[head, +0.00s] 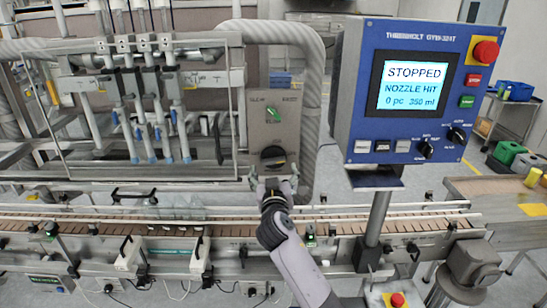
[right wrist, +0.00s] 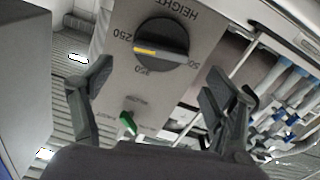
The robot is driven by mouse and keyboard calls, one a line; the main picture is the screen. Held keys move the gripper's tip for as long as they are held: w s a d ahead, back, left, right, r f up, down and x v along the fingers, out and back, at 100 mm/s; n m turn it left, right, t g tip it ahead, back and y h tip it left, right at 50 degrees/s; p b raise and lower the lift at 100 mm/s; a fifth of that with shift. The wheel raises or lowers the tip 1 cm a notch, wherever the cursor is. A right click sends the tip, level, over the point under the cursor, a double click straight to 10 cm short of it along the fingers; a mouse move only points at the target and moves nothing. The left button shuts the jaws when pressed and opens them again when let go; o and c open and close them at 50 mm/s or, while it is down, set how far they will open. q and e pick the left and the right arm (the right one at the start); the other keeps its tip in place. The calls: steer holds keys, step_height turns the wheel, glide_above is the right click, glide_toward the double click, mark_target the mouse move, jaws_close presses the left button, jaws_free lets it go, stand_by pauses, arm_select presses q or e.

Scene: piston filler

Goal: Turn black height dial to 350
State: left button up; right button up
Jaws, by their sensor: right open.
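The black height dial (head: 273,157) sits low on the grey control plate in the head view. In the right wrist view the dial (right wrist: 170,38) has a yellow mark on its grip bar, pointing left, close to the 250 label and slightly toward the 350 label. The 500 label is on the right. My right gripper (head: 272,184) is just below the dial in the head view. In the right wrist view its open fingers (right wrist: 160,88) are spread either side of the dial, with nothing between them, apparently apart from it. My left gripper is not in view.
A green selector switch (right wrist: 127,122) is on the same plate. The blue control panel (head: 418,90) at right reads STOPPED, NOZZLE HIT, 0 pc 350 ml. Filling nozzles (head: 150,105) stand at left. A conveyor (head: 110,228) runs across below; a thick hose (head: 313,100) curves beside the plate.

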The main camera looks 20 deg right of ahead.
mark_target(273, 161)
steer(key=shift+p+x, duration=0.55)
steer(key=shift+x, duration=2.2)
steer(key=c, duration=1.2)
steer(key=shift+o, duration=0.2)
